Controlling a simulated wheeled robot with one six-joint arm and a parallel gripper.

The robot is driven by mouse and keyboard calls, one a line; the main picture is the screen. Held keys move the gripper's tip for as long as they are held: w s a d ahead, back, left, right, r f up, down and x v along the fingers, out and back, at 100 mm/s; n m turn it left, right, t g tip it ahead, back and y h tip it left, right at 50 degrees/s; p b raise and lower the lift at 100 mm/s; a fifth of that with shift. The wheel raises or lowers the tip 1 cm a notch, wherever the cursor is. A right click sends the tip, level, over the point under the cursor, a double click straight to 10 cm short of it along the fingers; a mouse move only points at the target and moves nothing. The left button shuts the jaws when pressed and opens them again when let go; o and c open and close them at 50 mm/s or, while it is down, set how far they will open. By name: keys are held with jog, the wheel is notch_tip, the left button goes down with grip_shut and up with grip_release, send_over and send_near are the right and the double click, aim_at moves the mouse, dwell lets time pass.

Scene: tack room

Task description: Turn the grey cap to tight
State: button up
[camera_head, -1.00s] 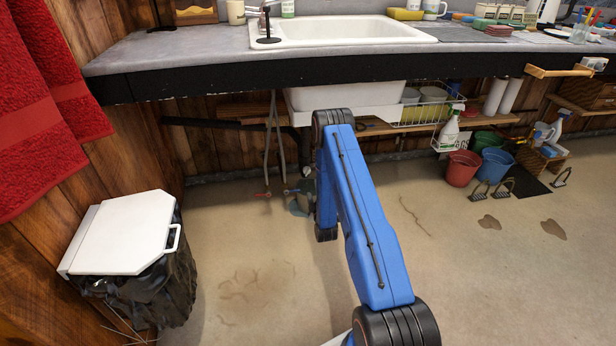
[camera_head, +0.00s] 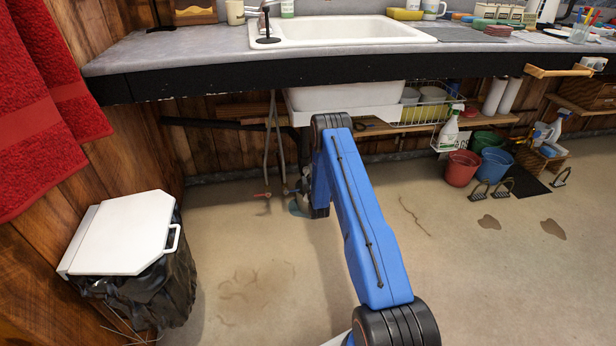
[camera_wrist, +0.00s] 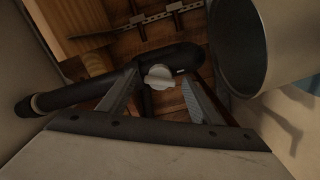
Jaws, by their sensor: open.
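The grey cap (camera_wrist: 158,76) shows in the wrist view as a pale, winged knob on a black pipe (camera_wrist: 80,93). My gripper (camera_wrist: 159,80) is open, with one finger to the left of the cap and one to the right. The cap appears between the fingertips or just beyond them; I cannot tell whether they touch it. In the head view my blue arm reaches under the counter, and the cap and the fingers cannot be made out there.
A wide grey cylinder (camera_wrist: 237,45) is close on the right in the wrist view. Hoses with a red-handled valve (camera_head: 263,195) hang below the sink (camera_head: 345,30). A white-lidded bin (camera_head: 120,235) stands at left. Buckets (camera_head: 462,168) stand at right.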

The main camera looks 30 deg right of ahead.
jog(key=c, duration=1)
jog(key=shift+c, duration=0.2)
jog(key=shift+m, duration=0.3)
jog(key=m, duration=1.2)
jog(key=shift+m, duration=0.3)
jog(key=o, duration=1)
